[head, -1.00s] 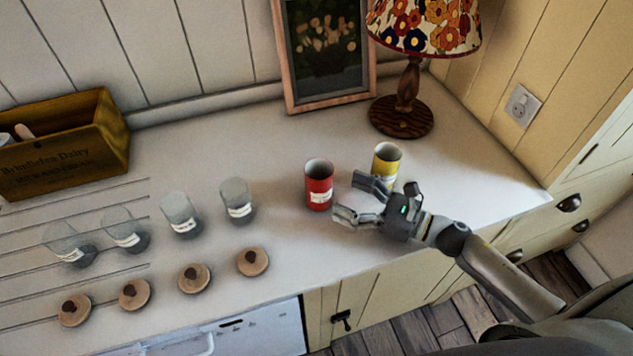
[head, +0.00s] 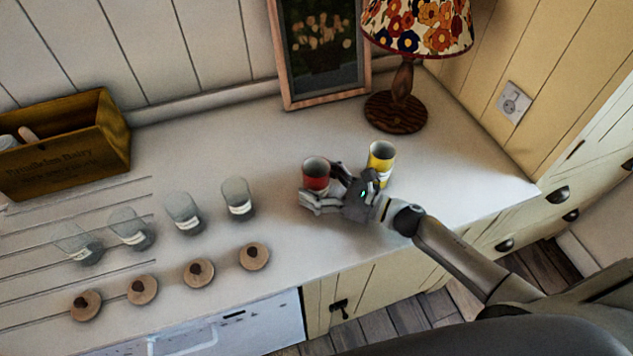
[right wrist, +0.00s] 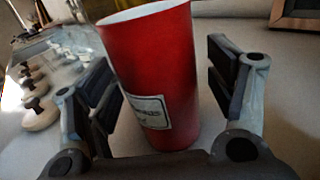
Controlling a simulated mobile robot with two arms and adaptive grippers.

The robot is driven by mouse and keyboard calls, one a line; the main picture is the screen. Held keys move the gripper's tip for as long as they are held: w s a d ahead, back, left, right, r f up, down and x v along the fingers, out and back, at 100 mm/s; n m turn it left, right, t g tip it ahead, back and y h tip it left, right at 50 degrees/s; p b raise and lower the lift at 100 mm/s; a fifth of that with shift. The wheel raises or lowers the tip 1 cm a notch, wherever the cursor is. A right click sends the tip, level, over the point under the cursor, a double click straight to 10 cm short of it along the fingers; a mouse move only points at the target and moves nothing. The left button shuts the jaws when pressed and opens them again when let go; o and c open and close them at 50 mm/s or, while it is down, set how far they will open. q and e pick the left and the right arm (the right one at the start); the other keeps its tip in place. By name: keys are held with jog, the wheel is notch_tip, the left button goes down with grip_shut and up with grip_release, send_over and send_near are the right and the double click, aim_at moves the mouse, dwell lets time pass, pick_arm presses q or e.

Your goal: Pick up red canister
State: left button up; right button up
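The red canister (head: 316,173) stands upright on the counter, open at the top, its lower part hidden behind my right gripper (head: 322,187) in the head view. In the right wrist view the red canister (right wrist: 152,70) stands between the two fingers of my right gripper (right wrist: 165,100). It has a white label facing the camera. The fingers are open, with a visible gap on the right side; the left finger is close to the canister, and I cannot tell if it touches. My left gripper is not in view.
A yellow canister (head: 381,163) stands just right of my right gripper. Several glass jars (head: 238,197) and wooden lids (head: 254,256) are in rows to the left. A lamp (head: 395,110), a picture frame (head: 285,60) and a wooden crate (head: 70,150) stand along the back.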

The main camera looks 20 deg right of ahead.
jog(key=c, duration=1.1)
